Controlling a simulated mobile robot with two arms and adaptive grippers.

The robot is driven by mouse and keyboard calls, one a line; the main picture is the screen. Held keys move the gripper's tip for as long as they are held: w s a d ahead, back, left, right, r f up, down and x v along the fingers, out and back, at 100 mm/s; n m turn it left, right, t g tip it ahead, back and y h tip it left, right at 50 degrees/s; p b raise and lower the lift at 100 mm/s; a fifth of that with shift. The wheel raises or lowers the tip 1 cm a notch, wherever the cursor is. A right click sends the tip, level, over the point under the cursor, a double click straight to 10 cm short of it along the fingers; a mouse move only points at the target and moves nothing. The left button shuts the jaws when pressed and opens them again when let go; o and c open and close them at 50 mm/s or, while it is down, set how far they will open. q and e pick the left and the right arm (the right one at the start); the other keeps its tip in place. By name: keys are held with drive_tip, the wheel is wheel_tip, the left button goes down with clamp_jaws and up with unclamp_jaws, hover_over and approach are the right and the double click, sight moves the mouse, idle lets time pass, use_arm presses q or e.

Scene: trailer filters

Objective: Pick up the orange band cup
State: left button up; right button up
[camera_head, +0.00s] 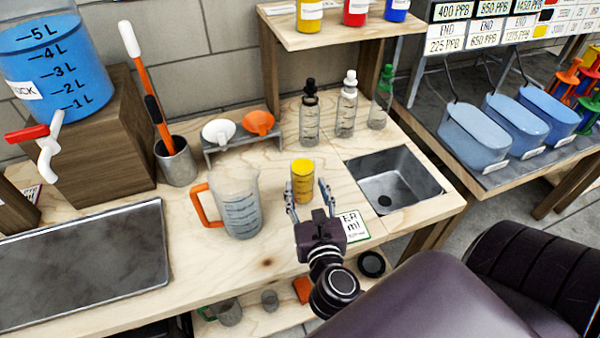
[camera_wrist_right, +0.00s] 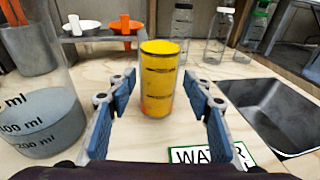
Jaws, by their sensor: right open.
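A clear cup with yellow contents (camera_head: 302,181) stands upright on the wooden bench, left of the sink. It also shows in the right wrist view (camera_wrist_right: 158,80), with dark marks on its side and an orange tint low on the left; no separate orange band can be made out. My right gripper (camera_head: 309,196) is open and empty just in front of the cup. In the right wrist view its blue-padded fingers (camera_wrist_right: 160,118) are spread left and right, with the cup between and slightly beyond them. My left gripper is not in view.
A jug with an orange handle (camera_head: 238,205) stands close left of the cup. A sink (camera_head: 393,178) lies right. Dropper bottles (camera_head: 346,108) and a rack with white and orange funnels (camera_head: 230,143) stand behind. A printed card (camera_head: 354,224) lies by my right gripper.

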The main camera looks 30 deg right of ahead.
sight(305, 184)
drive_tip(key=x, duration=0.4)
drive_tip(key=shift+w+d+b, duration=0.1)
drive_tip(key=shift+w+b, duration=0.2)
drive_tip(key=shift+b, duration=0.05)
drive_tip(key=shift+b+x, duration=0.45)
drive_tip(key=shift+x, duration=0.55)
drive_tip(key=b+x, duration=0.1)
drive_tip(key=x, duration=0.2)
drive_tip(key=shift+w, duration=0.2)
drive_tip(key=shift+w+d, duration=0.1)
drive_tip(key=shift+w, duration=0.05)
drive_tip(key=shift+r, duration=0.15)
drive_tip(key=shift+c, duration=0.4)
drive_tip(key=c, duration=1)
clamp_jaws()
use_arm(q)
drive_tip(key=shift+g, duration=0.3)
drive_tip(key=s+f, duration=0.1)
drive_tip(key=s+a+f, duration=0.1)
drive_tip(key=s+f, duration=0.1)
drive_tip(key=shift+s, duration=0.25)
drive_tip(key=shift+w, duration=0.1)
